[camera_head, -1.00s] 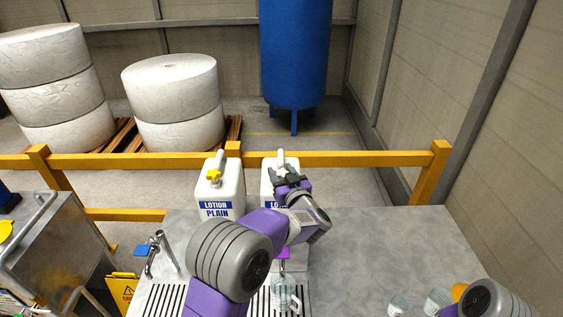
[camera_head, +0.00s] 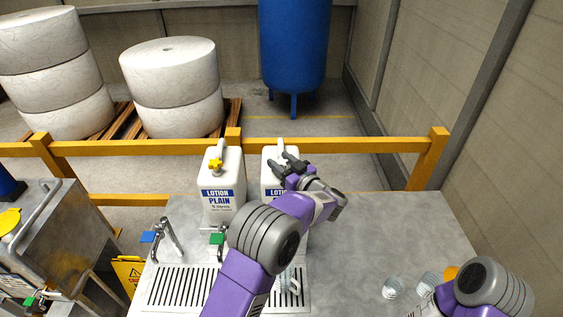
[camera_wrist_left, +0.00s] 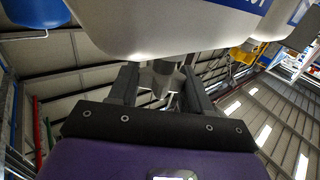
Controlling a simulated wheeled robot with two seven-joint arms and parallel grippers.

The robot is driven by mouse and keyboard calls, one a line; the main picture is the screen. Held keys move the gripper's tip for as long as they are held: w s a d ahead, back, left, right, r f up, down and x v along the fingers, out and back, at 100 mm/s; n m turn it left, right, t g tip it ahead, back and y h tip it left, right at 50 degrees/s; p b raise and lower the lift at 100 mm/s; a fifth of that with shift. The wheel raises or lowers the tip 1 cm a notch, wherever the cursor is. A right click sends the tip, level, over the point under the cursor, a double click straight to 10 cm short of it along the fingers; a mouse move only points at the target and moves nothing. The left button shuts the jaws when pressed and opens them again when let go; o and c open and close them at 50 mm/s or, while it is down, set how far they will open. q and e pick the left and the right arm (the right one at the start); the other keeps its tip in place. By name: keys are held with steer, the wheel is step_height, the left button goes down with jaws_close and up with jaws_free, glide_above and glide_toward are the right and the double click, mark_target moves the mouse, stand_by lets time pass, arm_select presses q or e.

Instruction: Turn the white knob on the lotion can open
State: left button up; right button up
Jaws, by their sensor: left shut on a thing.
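The right-hand white lotion can (camera_head: 270,183) stands at the back of the grey counter, partly hidden by my left gripper. My left gripper (camera_head: 284,164) is at the can's upper front. In the left wrist view the can's white body (camera_wrist_left: 165,30) fills the top, and the gripper (camera_wrist_left: 158,80) is shut on a small pale piece, which I take for the white knob (camera_wrist_left: 160,74). In the head view the knob is hidden behind the fingers.
A second can, labelled LOTION PLAIN (camera_head: 219,192), with a yellow knob (camera_head: 215,165), stands close on the left. Clear glasses (camera_head: 392,288) stand at right. A yellow rail (camera_head: 370,145) runs behind.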

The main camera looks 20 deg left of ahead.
mark_target(285, 165)
arm_select(q)
steer(key=o, duration=1)
steer(key=shift+c, duration=0.2)
steer(key=shift+d, duration=0.1)
steer(key=b+v, duration=0.1)
steer(key=v, duration=0.6)
steer(key=shift+s+d+r, duration=0.1)
steer(key=shift+s+d, duration=0.05)
steer(key=shift+s, duration=0.05)
